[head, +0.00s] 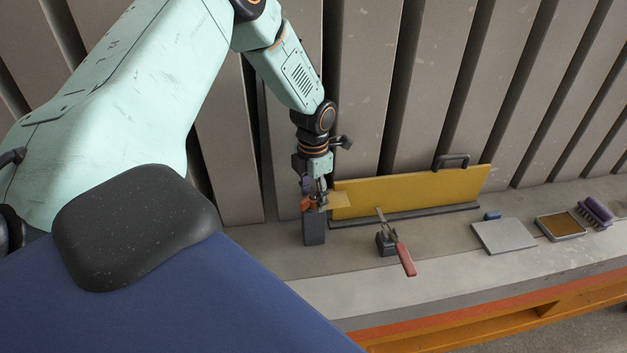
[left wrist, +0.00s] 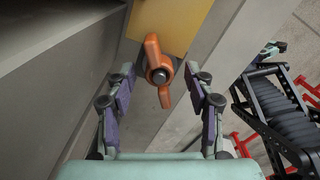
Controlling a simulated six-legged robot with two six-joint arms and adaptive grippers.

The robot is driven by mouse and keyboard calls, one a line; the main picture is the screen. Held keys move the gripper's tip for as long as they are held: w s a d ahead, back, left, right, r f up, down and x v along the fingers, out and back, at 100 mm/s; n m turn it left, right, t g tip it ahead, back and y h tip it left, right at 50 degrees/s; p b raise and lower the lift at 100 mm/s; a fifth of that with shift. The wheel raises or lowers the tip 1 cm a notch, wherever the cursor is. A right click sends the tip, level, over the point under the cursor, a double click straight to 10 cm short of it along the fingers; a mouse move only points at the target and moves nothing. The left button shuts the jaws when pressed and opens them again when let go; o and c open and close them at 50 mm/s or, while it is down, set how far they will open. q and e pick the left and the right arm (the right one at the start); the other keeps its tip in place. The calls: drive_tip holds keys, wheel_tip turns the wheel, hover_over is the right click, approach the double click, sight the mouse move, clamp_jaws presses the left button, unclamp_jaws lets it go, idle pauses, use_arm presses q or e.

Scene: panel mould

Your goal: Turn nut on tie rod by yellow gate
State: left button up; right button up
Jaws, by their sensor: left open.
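The yellow gate (head: 410,192) stands upright along the grey panels in the head view, with a dark handle on its top edge. An orange wing nut (left wrist: 158,72) sits on the dark end of the tie rod (left wrist: 159,76) in the left wrist view, in front of a yellow plate (left wrist: 172,22). The nut also shows small in the head view (head: 306,204), by the gate's left end. My left gripper (left wrist: 163,92) is open, its two purple-padded fingers either side of the nut and apart from it. It points down at the nut in the head view (head: 318,190). My right gripper is not in view.
A red-handled clamp (head: 403,256) stands on the ledge in front of the gate. To the right lie a grey plate (head: 504,236), a small blue block (head: 491,216), a tray (head: 560,226) and a purple brush (head: 595,212). The grey panels (head: 363,80) rise close behind.

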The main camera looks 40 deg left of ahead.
sight(313, 195)
use_arm(q)
drive_tip(key=shift+f+m+b, duration=0.2)
drive_tip(key=shift+m+b, duration=1.5)
drive_tip(key=shift+b, duration=0.6)
drive_tip(key=shift+r+m+b, duration=0.1)
drive_tip(key=shift+m+b, duration=0.6)
wheel_tip(313, 195, up, 8)
drive_tip(key=p, duration=0.9)
drive_tip(key=shift+r+p, duration=0.25)
drive_tip(key=shift+p, duration=0.3)
drive_tip(key=s+d+f+m, duration=0.3)
drive_tip(key=d+f+m, duration=0.3)
drive_tip(key=d+f, duration=0.1)
drive_tip(key=s+d+f+m, duration=0.3)
drive_tip(key=s+m, duration=0.2)
drive_tip(key=s, duration=0.1)
drive_tip(key=s+d+f+m+b, duration=0.1)
drive_tip(key=s+d+f+m, duration=0.2)
drive_tip(key=s, duration=0.4)
drive_tip(key=s+d+f+m+h+b, duration=0.1)
drive_tip(key=s+d+f+m, duration=0.3)
drive_tip(key=s+d+m, duration=0.1)
drive_tip(key=s+m, duration=0.1)
drive_tip(key=m, duration=0.1)
drive_tip(key=shift+s+d+m, duration=0.2)
drive_tip(key=shift+s+m, duration=0.1)
drive_tip(key=shift+m, duration=0.1)
drive_tip(key=shift+w, duration=0.1)
